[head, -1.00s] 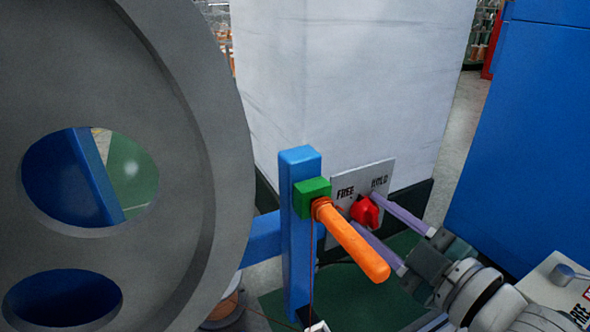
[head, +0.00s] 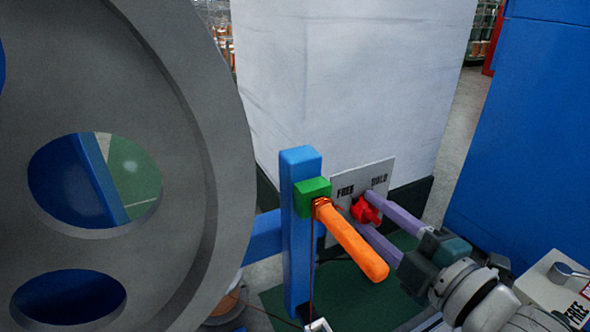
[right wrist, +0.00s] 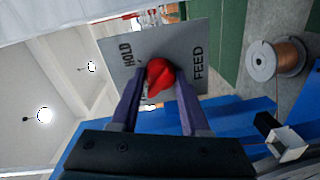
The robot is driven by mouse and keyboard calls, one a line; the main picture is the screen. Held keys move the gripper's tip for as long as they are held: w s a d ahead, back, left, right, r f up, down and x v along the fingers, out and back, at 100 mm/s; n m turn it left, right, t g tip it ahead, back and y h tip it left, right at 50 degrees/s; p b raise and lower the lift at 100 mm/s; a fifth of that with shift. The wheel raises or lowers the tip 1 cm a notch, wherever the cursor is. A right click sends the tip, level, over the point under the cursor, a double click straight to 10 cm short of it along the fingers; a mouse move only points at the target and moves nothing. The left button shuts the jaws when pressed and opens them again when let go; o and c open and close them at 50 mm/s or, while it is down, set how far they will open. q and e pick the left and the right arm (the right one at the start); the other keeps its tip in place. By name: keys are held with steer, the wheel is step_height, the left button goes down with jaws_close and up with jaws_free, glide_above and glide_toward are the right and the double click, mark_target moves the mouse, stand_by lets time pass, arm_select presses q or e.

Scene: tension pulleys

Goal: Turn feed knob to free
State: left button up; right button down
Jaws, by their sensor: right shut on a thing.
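The red feed knob (head: 365,211) sits on a grey panel (head: 384,172) marked FREE on the left and HOLD on the right. My right gripper (head: 368,212) has its two purple fingers on either side of the knob, shut on it. In the right wrist view the knob (right wrist: 159,80) sits between the fingertips, and the panel (right wrist: 190,38) shows HOLD and FEED lettering. The fingers partly cover the FREE word there. Which mark the knob points to is hard to tell. My left gripper is not in view.
An orange handle (head: 352,242) on a green block (head: 312,192) and blue post (head: 297,240) stands close left of the knob. A large grey wheel (head: 215,170) fills the left. A second switch box (head: 555,290) is at lower right. A copper spool (right wrist: 276,60) shows in the wrist view.

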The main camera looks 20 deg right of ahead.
steer(key=shift+c, duration=1.9)
jaws_free()
steer(key=s+p, duration=0.2)
steer(key=s, duration=0.8)
steer(key=shift+d+r+p, duration=0.35)
steer(key=shift+d, duration=0.1)
steer(key=shift+r, duration=0.1)
